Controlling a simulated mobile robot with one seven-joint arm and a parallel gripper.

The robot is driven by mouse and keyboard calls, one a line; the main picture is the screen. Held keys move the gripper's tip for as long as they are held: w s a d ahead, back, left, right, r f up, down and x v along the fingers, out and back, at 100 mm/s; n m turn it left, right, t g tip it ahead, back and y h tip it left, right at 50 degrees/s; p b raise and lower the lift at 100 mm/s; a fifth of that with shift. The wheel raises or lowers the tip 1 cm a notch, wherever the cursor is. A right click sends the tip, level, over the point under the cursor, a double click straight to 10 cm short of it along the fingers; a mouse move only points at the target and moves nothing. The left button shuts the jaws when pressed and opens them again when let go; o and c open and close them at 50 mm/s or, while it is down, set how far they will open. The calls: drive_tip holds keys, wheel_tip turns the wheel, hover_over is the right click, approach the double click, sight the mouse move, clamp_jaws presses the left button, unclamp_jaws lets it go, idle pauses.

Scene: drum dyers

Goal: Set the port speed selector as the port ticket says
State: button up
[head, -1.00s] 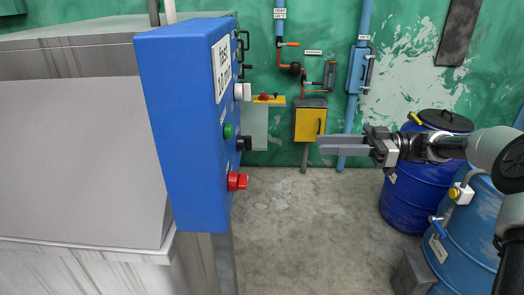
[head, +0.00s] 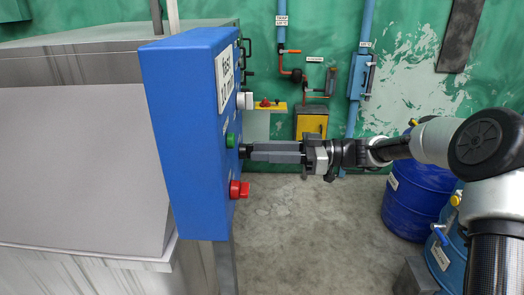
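A blue control box (head: 185,140) stands at left centre, its right face seen at a steep slant. A white ticket (head: 224,75) with black lettering is on that face; its text is too slanted and small to read surely. Below it are a white knob (head: 244,99), a green button (head: 231,140) and a red knob (head: 239,189). My gripper (head: 248,152) points left with its fingertips at the box face, beside the green button and above the red knob. The fingers cover most of a black selector there. I cannot tell whether they are closed on it. Which control is the port speed selector is not readable.
A large grey metal machine (head: 75,150) fills the left. Blue drums (head: 415,190) stand at the right under my arm. A yellow box (head: 311,122) and pipes are on the green back wall. The concrete floor (head: 300,230) between is clear.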

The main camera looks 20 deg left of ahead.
drive_tip(key=shift+s+a, duration=0.1)
drive_tip(key=shift+a, duration=0.25)
clamp_jaws()
